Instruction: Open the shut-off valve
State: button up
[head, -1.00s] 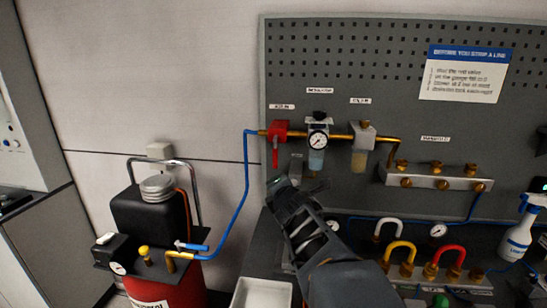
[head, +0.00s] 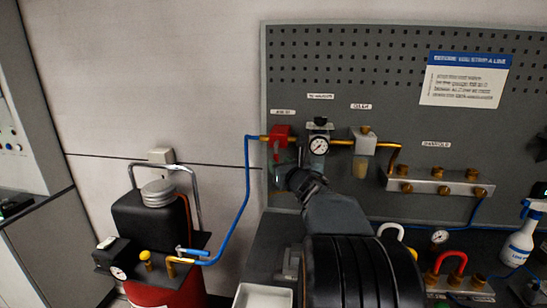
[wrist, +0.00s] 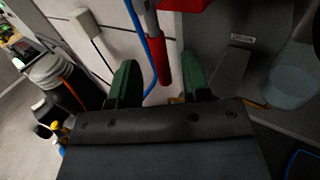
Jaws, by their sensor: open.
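The red shut-off valve (head: 280,132) sits on the brass pipe at the left of the grey pegboard. Its lever is mostly hidden by my gripper in the head view; one second ago it hung straight down. In the wrist view the red lever (wrist: 161,62) lies between the two green fingers, with a gap on both sides. A red part of the valve (wrist: 185,5) shows at the top edge. My gripper (head: 284,172) is just below the valve body, and in the wrist view (wrist: 161,80) its fingers are open, apart from the lever.
A gauge (head: 319,145) and a clear-bowled filter (head: 362,150) hang right of the valve. A blue hose (head: 246,200) runs down from the pipe's left end to the red compressor (head: 165,290). A brass-fitted manifold (head: 436,182) is farther right. A white tray (head: 262,296) stands below.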

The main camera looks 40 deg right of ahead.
jog(key=shift+w+d+p, duration=0.25)
jog(key=shift+w+p, duration=0.05)
jog(key=shift+w, duration=1)
jog(key=shift+w+d+p, duration=0.2)
jog(key=shift+w+p, duration=0.05)
jog(key=shift+w, duration=1.05)
jog(key=shift+c, duration=0.2)
grip_shut()
